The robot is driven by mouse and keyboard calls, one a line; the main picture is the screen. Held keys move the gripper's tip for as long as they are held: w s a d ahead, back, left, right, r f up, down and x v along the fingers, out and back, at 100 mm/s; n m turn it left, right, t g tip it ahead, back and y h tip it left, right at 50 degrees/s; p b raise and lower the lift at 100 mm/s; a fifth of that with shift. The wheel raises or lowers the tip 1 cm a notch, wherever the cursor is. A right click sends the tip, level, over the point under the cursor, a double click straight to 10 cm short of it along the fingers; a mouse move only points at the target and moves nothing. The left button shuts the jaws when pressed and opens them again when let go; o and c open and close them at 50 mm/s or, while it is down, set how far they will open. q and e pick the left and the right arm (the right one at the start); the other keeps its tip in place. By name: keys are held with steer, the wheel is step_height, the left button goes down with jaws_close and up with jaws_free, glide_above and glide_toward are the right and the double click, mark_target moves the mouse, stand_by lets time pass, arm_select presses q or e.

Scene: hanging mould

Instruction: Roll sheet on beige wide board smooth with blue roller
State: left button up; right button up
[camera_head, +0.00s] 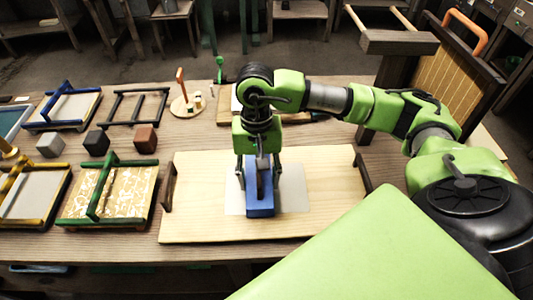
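The beige wide board (200,200) lies on the bench in front of me, with a dark upright handle at each short side. A pale grey sheet (294,193) lies flat on the middle of the board. The blue roller (260,206) stands over the sheet, and it hides part of the sheet's middle. My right gripper (259,177) points down from above, its fingers on either side of the roller's upper part, closed on it. Whether the roller presses on the sheet cannot be told from this angle. My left gripper is out of view.
Framed screens with blue, yellow and green bars, including a green-barred patterned one (125,197), fill the bench's left side. Three small cubes (96,142) sit among them. A round wooden stand (187,105) is behind the board. A dark wooden rack (440,75) rises at back right.

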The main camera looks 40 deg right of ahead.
steer(key=shift+w+a+f+b, duration=0.1)
steer(key=shift+w+a+b, duration=0.4)
steer(key=shift+a, duration=0.35)
steer(key=shift+w+a+b, duration=0.15)
steer(key=shift+w+a, duration=0.2)
steer(key=shift+a, duration=0.25)
steer(key=shift+w+a+b, duration=0.15)
steer(key=shift+w+a, duration=0.2)
steer(key=shift+a, duration=0.2)
steer(key=shift+w+a+b, duration=0.3)
steer(key=shift+a+b, duration=0.05)
steer(key=shift+a, duration=0.2)
steer(key=shift+w+a, duration=0.15)
steer(key=shift+a, duration=0.1)
step_height(320, 180, up, 7)
steer(key=p, duration=0.2)
steer(key=shift+p, duration=0.35)
